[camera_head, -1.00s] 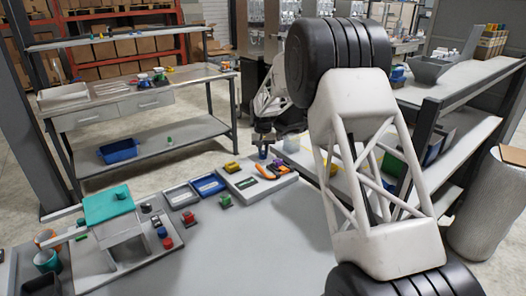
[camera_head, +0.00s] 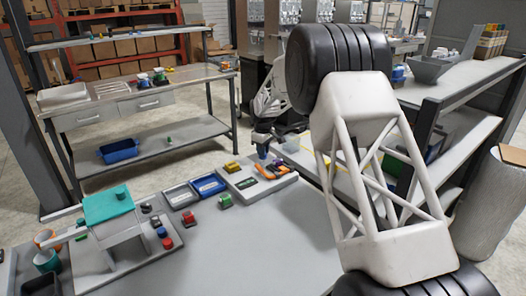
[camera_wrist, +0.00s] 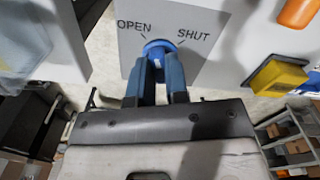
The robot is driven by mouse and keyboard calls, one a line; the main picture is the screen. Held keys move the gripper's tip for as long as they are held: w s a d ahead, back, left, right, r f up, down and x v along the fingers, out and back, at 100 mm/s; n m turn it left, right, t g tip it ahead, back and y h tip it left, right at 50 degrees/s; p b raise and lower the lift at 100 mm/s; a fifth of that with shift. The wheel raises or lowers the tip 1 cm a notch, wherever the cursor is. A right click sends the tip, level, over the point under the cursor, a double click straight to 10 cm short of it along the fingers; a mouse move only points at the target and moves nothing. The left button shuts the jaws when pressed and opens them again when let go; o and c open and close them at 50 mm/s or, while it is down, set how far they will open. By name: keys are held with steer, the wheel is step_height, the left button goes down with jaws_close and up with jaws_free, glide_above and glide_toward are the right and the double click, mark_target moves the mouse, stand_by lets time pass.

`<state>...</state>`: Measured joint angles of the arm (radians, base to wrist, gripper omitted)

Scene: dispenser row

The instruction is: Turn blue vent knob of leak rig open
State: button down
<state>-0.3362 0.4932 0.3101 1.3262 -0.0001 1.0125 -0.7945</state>
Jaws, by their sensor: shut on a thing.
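The blue vent knob (camera_wrist: 158,47) shows in the wrist view at the edge of a grey plate (camera_wrist: 190,18) marked OPEN on the left and SHUT on the right. A short tick line stands by each word. My gripper (camera_wrist: 157,62) has its two blue-grey fingers shut on the knob, one on each side. The fingers hide part of the knob, and I cannot tell which mark it points to. In the head view my gripper (camera_head: 262,153) reaches down at the back edge of the pale leak rig (camera_head: 240,182); the knob is too small to make out there.
A yellow block (camera_wrist: 275,77) and an orange part (camera_wrist: 298,12) sit right of the plate. A blue tray (camera_head: 209,185) and a grey tray (camera_head: 180,195) lie left of the rig. A teal-topped stand (camera_head: 108,205) is farther left. The bench's front middle is clear.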

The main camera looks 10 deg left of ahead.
steer(key=n, duration=0.5)
stand_by(0.4)
steer(key=c, duration=1.1)
jaws_free()
steer(key=shift+r, duration=0.1)
steer(key=shift+r, duration=3.8)
